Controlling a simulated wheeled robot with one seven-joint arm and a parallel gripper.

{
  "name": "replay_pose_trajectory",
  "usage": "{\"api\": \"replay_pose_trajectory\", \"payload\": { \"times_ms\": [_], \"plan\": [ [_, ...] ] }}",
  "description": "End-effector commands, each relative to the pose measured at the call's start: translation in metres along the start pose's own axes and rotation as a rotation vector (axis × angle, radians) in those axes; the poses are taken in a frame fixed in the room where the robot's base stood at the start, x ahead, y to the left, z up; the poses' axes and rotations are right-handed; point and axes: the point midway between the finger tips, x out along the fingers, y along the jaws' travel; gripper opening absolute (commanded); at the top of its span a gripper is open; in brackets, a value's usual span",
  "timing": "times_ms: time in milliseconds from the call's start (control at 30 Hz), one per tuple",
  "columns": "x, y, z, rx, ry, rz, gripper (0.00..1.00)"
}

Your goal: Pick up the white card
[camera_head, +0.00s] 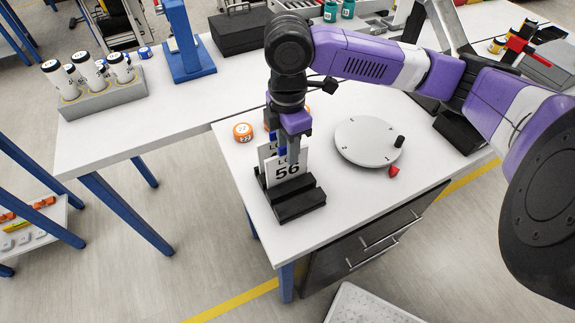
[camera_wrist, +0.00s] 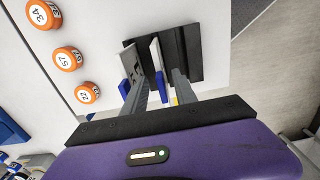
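A white card (camera_head: 288,172) printed "56" stands upright in a slotted black holder (camera_head: 297,206) at the front of the white table. A second white card (camera_head: 266,153) stands behind it, partly hidden; both have blue tabs on top. My gripper (camera_head: 292,140) is right above the cards, pointing down. In the wrist view, my gripper (camera_wrist: 159,93) has its two grey fingers apart. One white card (camera_wrist: 156,58) lies between them, with gaps on both sides. The other card (camera_wrist: 129,62) is beside the left finger, outside the grip. The black holder (camera_wrist: 184,52) is below.
Orange-rimmed round containers (camera_head: 243,132) stand left of the holder; several show in the wrist view (camera_wrist: 68,58). A round white plate (camera_head: 368,141) with a black knob lies to the right, with a small red piece (camera_head: 394,172) beside it. A blue stand (camera_head: 188,62) is at the back left.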

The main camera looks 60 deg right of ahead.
Motion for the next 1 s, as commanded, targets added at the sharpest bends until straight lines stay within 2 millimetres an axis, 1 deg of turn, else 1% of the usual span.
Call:
{"api": "replay_pose_trajectory", "payload": {
  "times_ms": [200, 267, 367, 533, 567, 700, 733, 1000],
  "plan": [
    [0.03, -0.003, -0.003, 0.003, 0.002, -0.001, 0.34],
    [0.035, -0.002, -0.003, 0.003, 0.002, 0.0, 0.34],
    [0.039, -0.002, -0.003, 0.002, 0.002, 0.002, 0.34],
    [0.04, -0.002, -0.003, 0.001, 0.003, 0.002, 0.34],
    [0.04, -0.002, -0.003, 0.001, 0.003, 0.002, 0.32],
    [0.04, -0.002, -0.003, 0.001, 0.003, 0.002, 0.04],
    [0.04, -0.002, -0.003, 0.001, 0.003, 0.002, 0.0],
    [0.039, -0.002, -0.003, 0.001, 0.003, 0.002, 0.0]
  ]
}}
